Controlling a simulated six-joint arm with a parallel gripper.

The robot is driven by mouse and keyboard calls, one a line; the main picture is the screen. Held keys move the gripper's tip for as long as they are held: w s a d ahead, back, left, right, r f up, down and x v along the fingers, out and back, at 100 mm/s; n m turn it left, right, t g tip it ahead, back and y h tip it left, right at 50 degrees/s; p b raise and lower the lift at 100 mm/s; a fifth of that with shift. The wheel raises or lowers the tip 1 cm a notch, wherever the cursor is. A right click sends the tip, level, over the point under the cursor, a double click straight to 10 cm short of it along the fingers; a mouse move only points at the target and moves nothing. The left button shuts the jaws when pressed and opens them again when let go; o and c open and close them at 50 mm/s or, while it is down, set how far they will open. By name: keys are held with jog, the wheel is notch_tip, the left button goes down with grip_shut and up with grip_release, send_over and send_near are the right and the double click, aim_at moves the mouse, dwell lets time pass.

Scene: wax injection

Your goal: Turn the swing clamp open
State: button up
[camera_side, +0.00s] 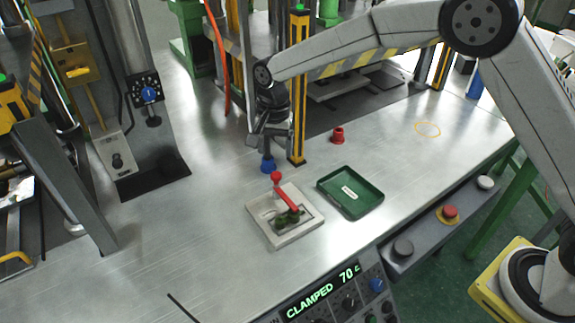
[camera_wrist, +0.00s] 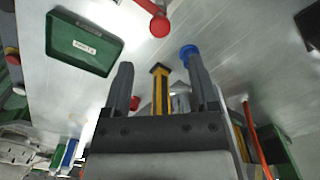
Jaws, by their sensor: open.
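The swing clamp (camera_side: 289,200) is a red lever with a red ball knob, lying over a pale square fixture (camera_side: 262,225) that holds dark green parts. The knob also shows at the top of the wrist view (camera_wrist: 160,27). My gripper (camera_side: 266,141) is above the bench, behind the clamp and apart from it. In the wrist view its fingers (camera_wrist: 158,64) are spread with nothing held between them. The display panel (camera_side: 322,292) reads "CLAMPED 70 C".
A blue piece (camera_side: 267,164) stands just below my gripper. A red piece (camera_side: 338,135) and a green tray (camera_side: 349,193) are to the right. A yellow-black post (camera_side: 298,90) rises close beside my gripper.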

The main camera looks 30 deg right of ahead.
aim_at(276, 175)
jog(key=shift+f, duration=3.75)
grip_shut()
